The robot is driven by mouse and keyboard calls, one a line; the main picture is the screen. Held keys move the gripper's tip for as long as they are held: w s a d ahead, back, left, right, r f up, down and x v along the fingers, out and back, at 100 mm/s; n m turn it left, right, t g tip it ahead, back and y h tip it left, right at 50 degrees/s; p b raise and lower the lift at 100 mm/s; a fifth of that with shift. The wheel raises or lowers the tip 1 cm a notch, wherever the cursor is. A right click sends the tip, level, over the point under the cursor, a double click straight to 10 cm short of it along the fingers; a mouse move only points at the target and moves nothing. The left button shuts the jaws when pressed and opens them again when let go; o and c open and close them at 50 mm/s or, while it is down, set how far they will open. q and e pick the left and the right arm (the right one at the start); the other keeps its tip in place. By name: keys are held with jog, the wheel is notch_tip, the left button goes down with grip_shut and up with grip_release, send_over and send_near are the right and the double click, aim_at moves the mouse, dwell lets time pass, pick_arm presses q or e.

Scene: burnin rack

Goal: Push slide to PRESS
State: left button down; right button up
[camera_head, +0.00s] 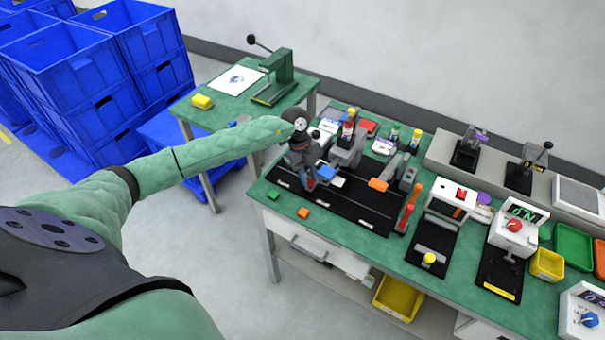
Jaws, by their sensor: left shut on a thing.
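My left gripper (309,182) reaches down over the left part of a black station plate (350,208) on the green bench. It is shut on a small part there, seemingly the slide's handle, mostly hidden by the fingers. A blue block (326,171) sits just right of the fingers. A grey press-like tower (347,150) with a red and yellow top stands behind it. The PRESS label cannot be read. My right gripper is not in view.
Orange blocks (378,184) and a green block (273,195) lie around the plate. Blue crates (85,80) fill the left.

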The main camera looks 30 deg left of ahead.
pick_arm(q)
jog(key=c, duration=1.2)
grip_release()
jog(key=shift+c, duration=0.2)
jog(key=shift+o, duration=0.4)
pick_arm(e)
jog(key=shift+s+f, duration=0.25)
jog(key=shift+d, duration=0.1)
pick_arm(q)
jog(key=shift+a+r, duration=0.1)
jog(key=shift+r, duration=0.05)
jog(key=b+v, duration=0.3)
jog(key=v, duration=0.4)
jog(key=shift+r, duration=0.15)
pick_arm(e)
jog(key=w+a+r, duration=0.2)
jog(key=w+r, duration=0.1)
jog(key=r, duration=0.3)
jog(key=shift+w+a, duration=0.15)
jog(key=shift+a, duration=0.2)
pick_arm(q)
jog(key=shift+c, duration=0.2)
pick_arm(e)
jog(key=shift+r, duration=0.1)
